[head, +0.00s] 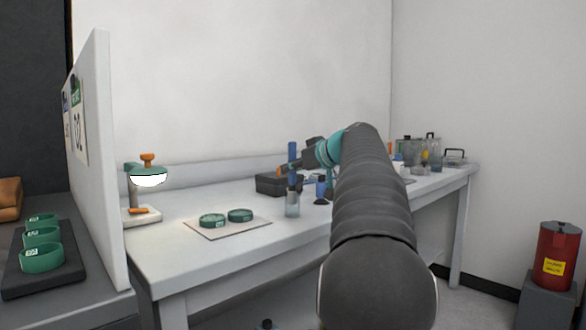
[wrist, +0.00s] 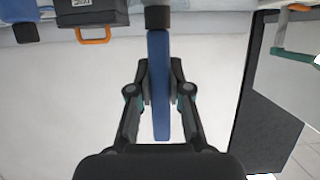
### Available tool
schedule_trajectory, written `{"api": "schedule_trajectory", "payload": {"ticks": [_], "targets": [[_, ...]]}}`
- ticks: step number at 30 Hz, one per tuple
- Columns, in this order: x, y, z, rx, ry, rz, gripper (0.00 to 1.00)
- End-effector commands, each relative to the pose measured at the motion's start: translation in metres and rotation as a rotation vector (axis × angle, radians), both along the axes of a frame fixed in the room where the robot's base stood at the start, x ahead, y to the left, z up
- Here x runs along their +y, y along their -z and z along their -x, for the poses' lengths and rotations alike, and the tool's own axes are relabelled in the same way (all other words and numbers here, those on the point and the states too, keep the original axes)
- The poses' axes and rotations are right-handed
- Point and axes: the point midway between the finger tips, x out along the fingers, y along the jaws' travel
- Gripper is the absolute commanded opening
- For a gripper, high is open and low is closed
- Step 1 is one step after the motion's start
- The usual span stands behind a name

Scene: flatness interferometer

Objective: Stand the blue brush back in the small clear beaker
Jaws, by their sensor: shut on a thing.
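The blue brush (head: 292,152) is upright in the head view, and it also shows in the wrist view (wrist: 158,80). My gripper (head: 287,168) is shut on its blue handle, with one finger on each side in the wrist view (wrist: 159,92). The brush's dark end points down. The small clear beaker (head: 292,206) stands on the bench right below the brush in the head view. The brush's lower end shows at about the beaker's rim; I cannot tell whether it is inside, above or behind it. The beaker does not show in the wrist view.
A black case (head: 266,186) is just left of the brush. A small blue bottle (head: 320,188) stands close right of the beaker. Two green rings (head: 212,221) lie on a mat (head: 236,232) at front left. Glass vessels (head: 432,150) stand at the right end.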

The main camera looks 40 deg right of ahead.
Motion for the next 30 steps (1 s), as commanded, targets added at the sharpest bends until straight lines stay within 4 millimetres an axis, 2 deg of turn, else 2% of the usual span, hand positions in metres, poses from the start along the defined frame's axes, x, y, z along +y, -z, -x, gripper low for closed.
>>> {"api": "schedule_trajectory", "payload": {"ticks": [30], "targets": [[0.000, 0.013, 0.000, 0.000, 0.000, 0.000, 0.00]]}}
